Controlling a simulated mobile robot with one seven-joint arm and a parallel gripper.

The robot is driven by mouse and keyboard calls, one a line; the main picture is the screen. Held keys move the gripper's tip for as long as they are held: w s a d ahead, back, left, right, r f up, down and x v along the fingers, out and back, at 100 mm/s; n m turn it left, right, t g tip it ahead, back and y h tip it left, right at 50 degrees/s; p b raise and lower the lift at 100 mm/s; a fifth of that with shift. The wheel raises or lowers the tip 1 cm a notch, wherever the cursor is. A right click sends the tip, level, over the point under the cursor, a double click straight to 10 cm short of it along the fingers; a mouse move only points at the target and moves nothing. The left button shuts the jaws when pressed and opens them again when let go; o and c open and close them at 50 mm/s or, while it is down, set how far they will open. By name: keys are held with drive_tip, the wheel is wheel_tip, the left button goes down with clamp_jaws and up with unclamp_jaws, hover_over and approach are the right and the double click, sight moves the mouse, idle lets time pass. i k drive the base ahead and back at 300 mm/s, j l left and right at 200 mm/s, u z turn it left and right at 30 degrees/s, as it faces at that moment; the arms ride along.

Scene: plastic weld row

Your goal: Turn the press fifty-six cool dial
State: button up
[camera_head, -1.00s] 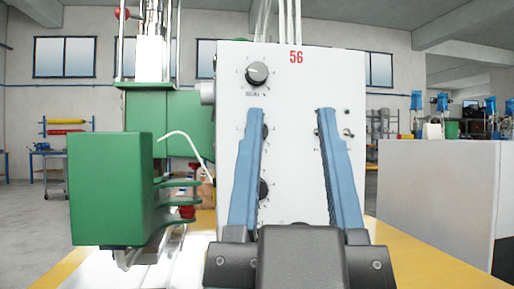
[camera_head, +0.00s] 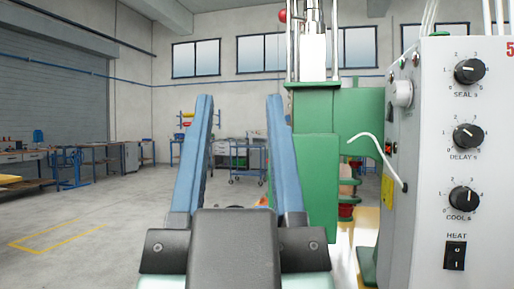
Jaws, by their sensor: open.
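The white control box of press 56 (camera_head: 440,200) stands at the right of the view, with part of its red number cut off at the edge. Its black COOL dial (camera_head: 463,200) is the lowest of three dials, with a white pointer mark and a number scale. My gripper (camera_head: 238,100) is open and empty, its two blue fingers upright left of the green press. It is well to the left of the cool dial and touches nothing that I can see.
Above the cool dial are the DELAY dial (camera_head: 468,137) and the SEAL dial (camera_head: 469,72). A black HEAT switch (camera_head: 455,255) is below. The green press body (camera_head: 316,160) and a white cable (camera_head: 372,140) stand between gripper and box. Open floor (camera_head: 110,230) lies left.

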sight(463, 198)
drive_tip(key=j+u, duration=0.15)
drive_tip(key=u, duration=1.5)
drive_tip(key=i+z, duration=0.15)
drive_tip(key=i, duration=0.35)
drive_tip(key=i+j+z, duration=0.15)
drive_tip(key=i, duration=0.4)
drive_tip(key=i+z, duration=0.15)
drive_tip(key=i, duration=0.35)
drive_tip(key=i+l+z, duration=0.2)
drive_tip(key=i+z, duration=0.7)
drive_tip(key=i, duration=0.2)
drive_tip(key=i+j+z, duration=0.25)
drive_tip(key=i+z, duration=0.2)
drive_tip(key=i, duration=1.65)
drive_tip(key=i+z, duration=0.1)
drive_tip(key=z, duration=1.85)
